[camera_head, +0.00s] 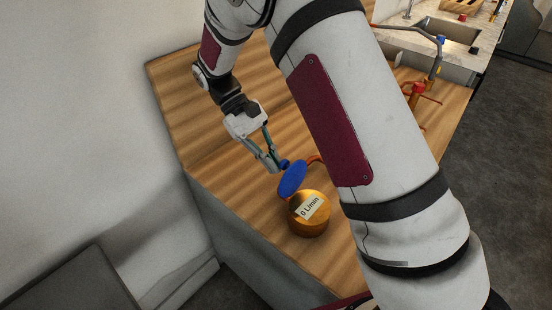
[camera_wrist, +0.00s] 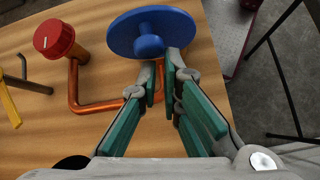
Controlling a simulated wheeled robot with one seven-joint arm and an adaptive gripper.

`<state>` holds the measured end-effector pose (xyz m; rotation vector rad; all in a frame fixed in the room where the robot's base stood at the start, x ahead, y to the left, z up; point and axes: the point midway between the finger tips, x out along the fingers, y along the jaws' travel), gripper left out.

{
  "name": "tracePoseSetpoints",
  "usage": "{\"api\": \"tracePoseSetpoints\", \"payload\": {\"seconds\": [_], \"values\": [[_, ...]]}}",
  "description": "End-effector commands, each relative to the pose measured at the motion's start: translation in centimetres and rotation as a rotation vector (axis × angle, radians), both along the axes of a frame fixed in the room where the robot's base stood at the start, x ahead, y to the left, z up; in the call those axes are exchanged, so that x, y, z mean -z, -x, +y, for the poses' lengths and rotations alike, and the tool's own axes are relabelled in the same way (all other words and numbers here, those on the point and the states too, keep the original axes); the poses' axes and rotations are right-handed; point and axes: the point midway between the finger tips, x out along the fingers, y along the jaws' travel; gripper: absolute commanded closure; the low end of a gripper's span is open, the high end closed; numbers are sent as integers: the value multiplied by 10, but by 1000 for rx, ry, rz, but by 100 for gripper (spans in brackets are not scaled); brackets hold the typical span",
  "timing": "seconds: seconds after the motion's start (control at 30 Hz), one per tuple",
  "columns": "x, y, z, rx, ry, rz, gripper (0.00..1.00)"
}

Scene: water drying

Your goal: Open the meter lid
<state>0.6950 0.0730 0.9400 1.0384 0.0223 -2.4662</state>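The meter (camera_head: 309,218) is a round brass body on the wooden counter, with a white label reading "0 L/min" showing on its face. Its blue lid (camera_head: 292,180) stands tilted up at the far left edge of the meter, leaving the label uncovered. In the wrist view the lid (camera_wrist: 120,32) is a blue disc with a round knob (camera_wrist: 149,46) facing my gripper. My gripper (camera_head: 276,166) is beside the knob in the head view. In the wrist view its fingertips (camera_wrist: 161,75) are a little apart, just below the knob, with nothing visibly held between them.
Orange copper pipe (camera_wrist: 98,108) runs along the counter, with a red knob (camera_wrist: 54,38) at left in the wrist view. A sink (camera_head: 447,30) and tap are at upper right in the head view. Bare counter (camera_head: 205,120) lies left of my gripper. My arm hides part of the counter.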

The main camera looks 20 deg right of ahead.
Motion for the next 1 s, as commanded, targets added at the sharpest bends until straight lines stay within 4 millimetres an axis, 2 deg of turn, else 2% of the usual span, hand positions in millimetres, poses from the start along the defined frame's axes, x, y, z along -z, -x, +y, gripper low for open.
{"api": "tracePoseSetpoints", "payload": {"seconds": [0.03, 0.1, 0.13, 0.43, 0.57, 1.0], "values": [[-2, 0, -2, 4, 2, -1, 77], [-2, 0, -3, 4, 3, -1, 61], [-2, 0, -3, 4, 3, 0, 59], [-4, 0, -3, 5, 5, 0, 59], [-9, -6, 1, 4, 4, -2, 59], [-63, -56, 34, 4, 4, -2, 59]]}}
